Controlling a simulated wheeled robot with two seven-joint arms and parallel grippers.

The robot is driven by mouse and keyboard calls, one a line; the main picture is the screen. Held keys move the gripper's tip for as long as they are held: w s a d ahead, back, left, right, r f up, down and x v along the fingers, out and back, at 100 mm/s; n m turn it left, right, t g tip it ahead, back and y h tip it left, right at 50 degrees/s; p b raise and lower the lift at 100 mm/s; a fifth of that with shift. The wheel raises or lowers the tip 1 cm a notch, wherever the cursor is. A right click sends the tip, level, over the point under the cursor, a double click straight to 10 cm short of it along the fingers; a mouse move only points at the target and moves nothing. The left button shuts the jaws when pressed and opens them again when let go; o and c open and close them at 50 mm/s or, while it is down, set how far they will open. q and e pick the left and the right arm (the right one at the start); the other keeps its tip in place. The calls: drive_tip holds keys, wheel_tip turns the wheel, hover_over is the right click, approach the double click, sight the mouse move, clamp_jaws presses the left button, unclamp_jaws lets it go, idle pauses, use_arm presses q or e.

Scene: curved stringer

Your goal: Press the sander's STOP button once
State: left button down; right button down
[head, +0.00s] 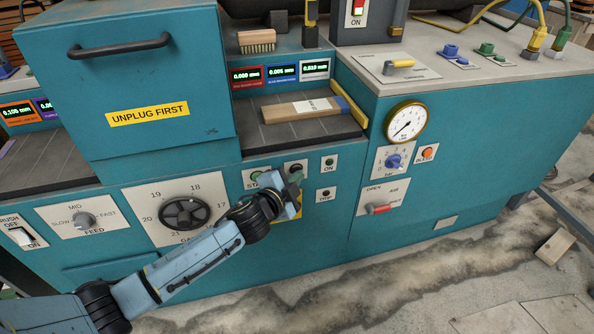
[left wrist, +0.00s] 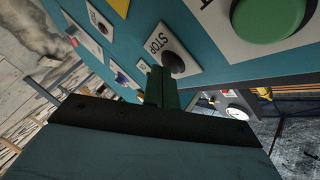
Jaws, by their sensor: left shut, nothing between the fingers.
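The STOP button (left wrist: 173,62) is a dark round knob on a white plate lettered STOP in the left wrist view. In the head view its plate (head: 296,167) is partly hidden behind my left gripper. My left gripper (head: 294,182) is shut and empty, in front of the teal panel just below the STOP plate. In the left wrist view the closed fingertips (left wrist: 158,72) appear close beside the button; I cannot tell whether they touch it. The green START button (left wrist: 268,18) is next to STOP, and its plate (head: 257,179) is partly covered in the head view.
An ON lamp plate (head: 329,164) and a TRIP plate (head: 326,194) are right of STOP. The size handwheel (head: 185,214) is to the left, near my left arm. A wooden piece (head: 300,109) lies on the belt above. A gauge (head: 405,122) is at the right.

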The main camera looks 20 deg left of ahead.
use_arm(q)
drive_tip(key=shift+w+a, duration=0.1)
drive_tip(key=shift+w, duration=0.05)
idle(0.4)
drive_tip(key=shift+s+d+p, duration=0.35)
drive_tip(key=shift+s+d, duration=0.1)
drive_tip(key=shift+s, duration=0.3)
drive_tip(key=shift+s+d+p, duration=0.3)
drive_tip(key=shift+s+d, duration=0.4)
drive_tip(key=shift+s, duration=0.35)
drive_tip(key=shift+s+d+p, duration=0.25)
drive_tip(key=shift+s+d, duration=0.45)
drive_tip(key=shift+s, duration=0.3)
